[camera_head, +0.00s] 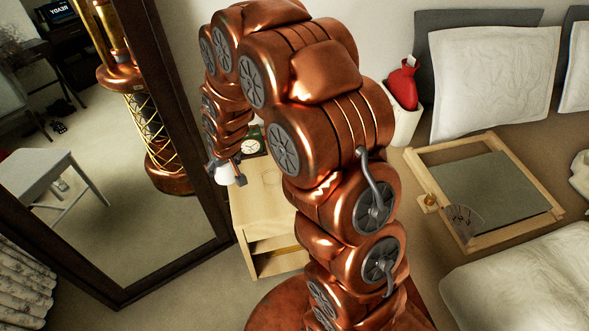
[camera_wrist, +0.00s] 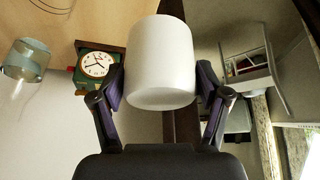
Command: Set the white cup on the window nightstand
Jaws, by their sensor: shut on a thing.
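My gripper (camera_wrist: 162,92) is shut on the white cup (camera_wrist: 160,60), with a finger on each side of it. In the head view the cup (camera_head: 222,174) shows under the end of my arm, partly hidden by it. It appears beside the left edge of a light wooden nightstand (camera_head: 268,205); I cannot tell whether it touches the top. The nightstand has an open shelf and is partly hidden by my arm. No label shows whether this is the window nightstand.
A green clock (camera_head: 251,143) stands at the nightstand's back; it also shows in the wrist view (camera_wrist: 97,66). A glass (camera_wrist: 27,58) is left of it there. A dark-framed mirror (camera_head: 188,110) stands close left. A wooden tray (camera_head: 485,237) lies on the bed at right.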

